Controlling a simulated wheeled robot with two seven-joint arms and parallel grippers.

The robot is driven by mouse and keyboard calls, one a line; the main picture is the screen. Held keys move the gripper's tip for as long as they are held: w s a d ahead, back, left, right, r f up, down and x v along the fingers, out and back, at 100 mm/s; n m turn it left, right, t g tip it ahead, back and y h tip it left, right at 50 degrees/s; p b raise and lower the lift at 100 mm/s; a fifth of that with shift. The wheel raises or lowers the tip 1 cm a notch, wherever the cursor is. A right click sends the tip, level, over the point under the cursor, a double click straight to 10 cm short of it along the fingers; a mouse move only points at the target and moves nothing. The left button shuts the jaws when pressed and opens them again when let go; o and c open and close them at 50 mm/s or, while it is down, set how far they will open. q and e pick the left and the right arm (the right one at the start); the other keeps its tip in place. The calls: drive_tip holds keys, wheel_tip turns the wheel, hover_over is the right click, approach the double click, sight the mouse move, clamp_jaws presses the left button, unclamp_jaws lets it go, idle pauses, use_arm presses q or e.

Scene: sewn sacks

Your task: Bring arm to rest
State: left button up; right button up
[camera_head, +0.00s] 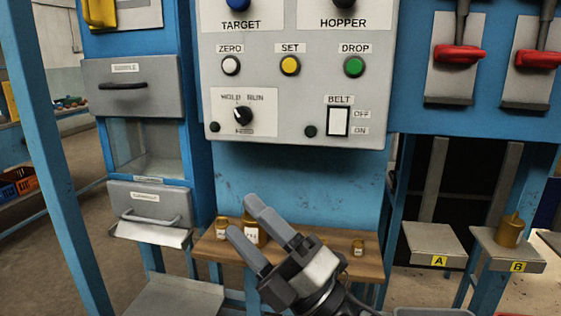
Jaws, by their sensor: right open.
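My right gripper (247,228) is at the lower middle of the head view, in front of a small wooden shelf. Its two grey fingers are apart and point up and left, with nothing held between them. A brass-coloured weight with a label (251,236) stands on the shelf behind the fingers and is partly hidden by them. My left gripper does not show.
A control panel (270,80) with buttons, a knob and a belt switch is above the gripper. The wooden shelf (208,248) holds small weights. Drawers (130,75) stand at left. Platforms A (425,242) and B (490,245) are at right; B bears a brass weight (510,231).

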drive_tip(key=w+d+f+m+t+h, duration=0.2)
drive_tip(key=d+f+m+t+h, duration=0.4)
drive_tip(key=f+m+h, duration=0.7)
drive_tip(key=s+d+f+m+g+h, duration=0.2)
drive_tip(key=s+d+f+m+g, duration=0.2)
drive_tip(key=s+f+m, duration=0.3)
drive_tip(key=s+d+f+m+g+h+p, duration=0.1)
drive_tip(key=s+d+f+m+g, duration=0.3)
drive_tip(key=f, duration=1)
drive_tip(key=s+d+m+h, duration=0.1)
drive_tip(key=s+d+m, duration=0.2)
drive_tip(key=s+m, duration=0.1)
drive_tip(key=shift+d+f+m+g, duration=0.15)
drive_tip(key=shift+d+m+g, duration=0.15)
drive_tip(key=shift+g, duration=0.1)
clamp_jaws()
